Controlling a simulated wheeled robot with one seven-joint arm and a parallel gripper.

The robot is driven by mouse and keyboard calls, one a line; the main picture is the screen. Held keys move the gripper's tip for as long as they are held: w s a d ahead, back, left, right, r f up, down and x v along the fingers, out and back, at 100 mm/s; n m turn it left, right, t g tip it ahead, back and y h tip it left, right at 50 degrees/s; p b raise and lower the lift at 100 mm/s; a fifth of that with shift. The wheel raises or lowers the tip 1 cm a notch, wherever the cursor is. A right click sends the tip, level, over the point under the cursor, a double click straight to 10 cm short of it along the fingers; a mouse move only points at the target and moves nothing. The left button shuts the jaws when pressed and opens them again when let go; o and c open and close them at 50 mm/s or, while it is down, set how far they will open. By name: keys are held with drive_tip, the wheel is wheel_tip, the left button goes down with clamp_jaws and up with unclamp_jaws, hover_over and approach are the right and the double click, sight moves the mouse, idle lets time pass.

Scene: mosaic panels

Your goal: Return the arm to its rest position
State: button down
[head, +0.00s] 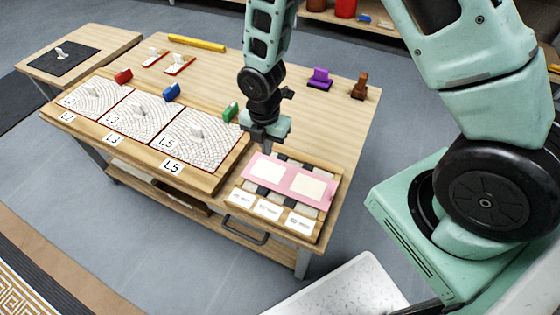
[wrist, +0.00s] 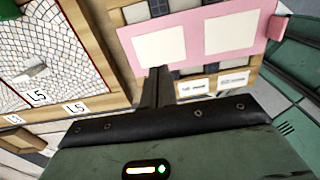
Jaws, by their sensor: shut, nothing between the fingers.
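My gripper (head: 266,146) hangs at the lower end of my arm, above the left back part of a pink board with two cream squares (head: 290,180). Its fingers are together with nothing between them. In the wrist view, the shut fingers (wrist: 158,72) point at the lower edge of the pink board (wrist: 195,38). Whether the fingertips touch the board, I cannot tell. The pink board lies across a wooden tray (head: 316,228) with several dark and pale sections. My arm reaches over the table from above.
A purple stamp-like object (head: 320,77) and a brown one (head: 359,87) stand at the back right. The table's middle back is clear.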

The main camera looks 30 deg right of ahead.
drive_tip(key=s+a+r+m, duration=0.3)
drive_tip(key=s+r+m, duration=0.1)
drive_tip(key=r, duration=0.3)
drive_tip(key=s+a+r+m, duration=0.3)
drive_tip(key=s+r+m, duration=0.15)
drive_tip(key=r, duration=0.25)
drive_tip(key=s+r+m, duration=0.8)
drive_tip(key=s+m, duration=0.1)
drive_tip(key=s, duration=0.2)
wheel_tip(320, 180, up, 14)
drive_tip(key=p, duration=1.3)
drive_tip(key=shift+s+a+y+p, duration=0.15)
drive_tip(key=shift+s+y+p, duration=0.15)
drive_tip(key=shift+p, duration=0.1)
